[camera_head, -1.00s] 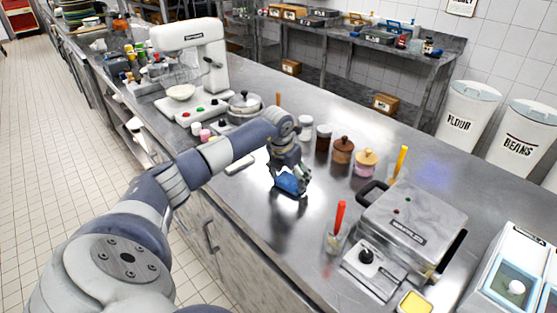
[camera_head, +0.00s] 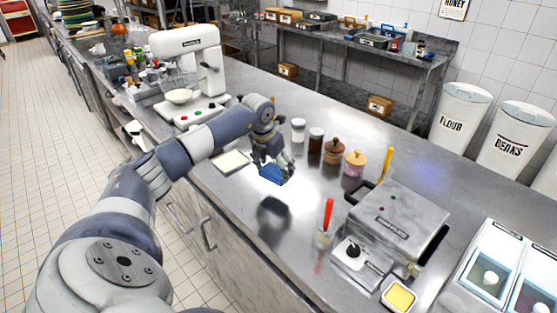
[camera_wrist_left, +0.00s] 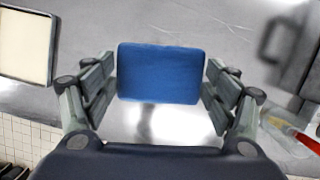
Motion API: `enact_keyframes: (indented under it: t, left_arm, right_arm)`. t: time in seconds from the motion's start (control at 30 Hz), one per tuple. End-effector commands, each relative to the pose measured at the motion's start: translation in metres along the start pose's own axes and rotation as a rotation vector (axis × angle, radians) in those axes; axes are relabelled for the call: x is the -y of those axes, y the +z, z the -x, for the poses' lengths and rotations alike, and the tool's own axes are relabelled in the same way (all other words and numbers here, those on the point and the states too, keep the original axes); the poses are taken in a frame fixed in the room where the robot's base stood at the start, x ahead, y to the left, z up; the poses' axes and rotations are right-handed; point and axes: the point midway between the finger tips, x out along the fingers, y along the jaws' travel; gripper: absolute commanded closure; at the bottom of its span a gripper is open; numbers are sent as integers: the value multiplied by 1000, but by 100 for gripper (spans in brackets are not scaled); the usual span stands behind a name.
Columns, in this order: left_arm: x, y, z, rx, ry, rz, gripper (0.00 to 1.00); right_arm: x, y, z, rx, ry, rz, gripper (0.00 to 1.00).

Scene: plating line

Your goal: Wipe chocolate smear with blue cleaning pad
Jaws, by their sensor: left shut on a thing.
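My left gripper (camera_head: 270,165) is shut on the blue cleaning pad (camera_head: 273,174) and holds it above the steel counter; a dark shadow or reflection lies on the steel below it. In the left wrist view the pad (camera_wrist_left: 160,73) sits between the two fingers of the gripper (camera_wrist_left: 160,88). I cannot make out a chocolate smear in either view. My right gripper is not in view.
A cream board (camera_head: 231,161) lies left of the pad. Several jars, such as the brown one (camera_head: 334,151), stand behind it. A cup with a red-handled tool (camera_head: 326,220) and a waffle-iron-like appliance (camera_head: 400,222) are right. The counter's front edge is close.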

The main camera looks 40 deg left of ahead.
Motion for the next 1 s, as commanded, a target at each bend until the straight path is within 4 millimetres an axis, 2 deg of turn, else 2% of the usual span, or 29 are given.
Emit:
enact_keyframes:
  t: [0.03, 0.23, 1.0]
  left_arm:
    - [-3, 2, 8, 1, 1, 1, 44]
    - [-9, 3, 20, 1, 0, 1, 44]
    - [-9, 3, 20, 1, 0, 1, 44]
  right_arm:
    - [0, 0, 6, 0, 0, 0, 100]
    - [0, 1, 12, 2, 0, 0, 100]
    - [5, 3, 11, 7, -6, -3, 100]
